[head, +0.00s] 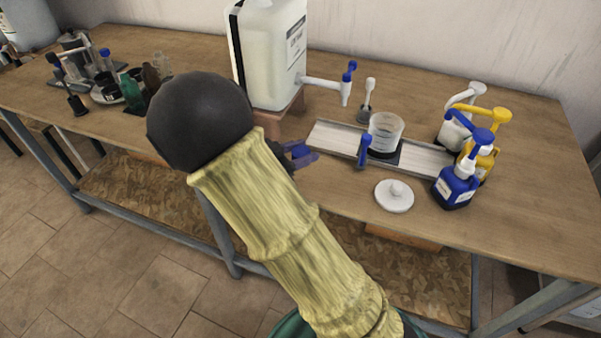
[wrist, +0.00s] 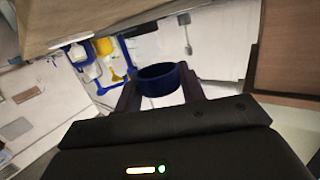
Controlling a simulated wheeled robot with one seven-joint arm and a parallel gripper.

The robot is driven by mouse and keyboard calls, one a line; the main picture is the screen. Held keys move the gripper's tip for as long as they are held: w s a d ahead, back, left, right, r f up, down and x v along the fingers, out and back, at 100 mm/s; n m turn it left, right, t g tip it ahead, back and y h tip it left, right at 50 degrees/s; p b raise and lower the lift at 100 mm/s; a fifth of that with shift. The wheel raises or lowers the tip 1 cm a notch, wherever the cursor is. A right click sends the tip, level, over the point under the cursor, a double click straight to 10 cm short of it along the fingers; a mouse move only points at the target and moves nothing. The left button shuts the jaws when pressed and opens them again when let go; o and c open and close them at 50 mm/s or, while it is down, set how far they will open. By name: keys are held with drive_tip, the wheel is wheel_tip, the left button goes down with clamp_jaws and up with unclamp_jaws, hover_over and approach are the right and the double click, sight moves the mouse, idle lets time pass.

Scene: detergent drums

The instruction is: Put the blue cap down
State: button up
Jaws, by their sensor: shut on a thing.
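The blue cap (wrist: 160,90) is a short round ring, and in the wrist view it sits between the two dark fingers of my gripper (wrist: 165,84). The fingers are shut on its sides. In the head view my gripper (head: 292,155) is over the front part of the bench, below the big drum and left of the grey tray, partly hidden by my arm. Only a small blue bit of the cap (head: 299,151) shows there. I cannot tell from the head view how high it is above the wood.
A drum (head: 272,55) with a blue-handled tap stands on a wooden block. The grey tray (head: 330,137) bears a clear beaker (head: 386,128). A white lid (head: 394,198) lies in front; pump bottles (head: 455,187) stand right. Bare wood (head: 335,190) lies left of the lid.

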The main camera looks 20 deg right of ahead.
sight(301, 176)
drive_tip(key=shift+f, duration=1.2)
drive_tip(key=shift+f+b, duration=0.4)
drive_tip(key=shift+f, duration=1.5)
drive_tip(key=shift+f, duration=0.1)
drive_tip(key=o, duration=0.9)
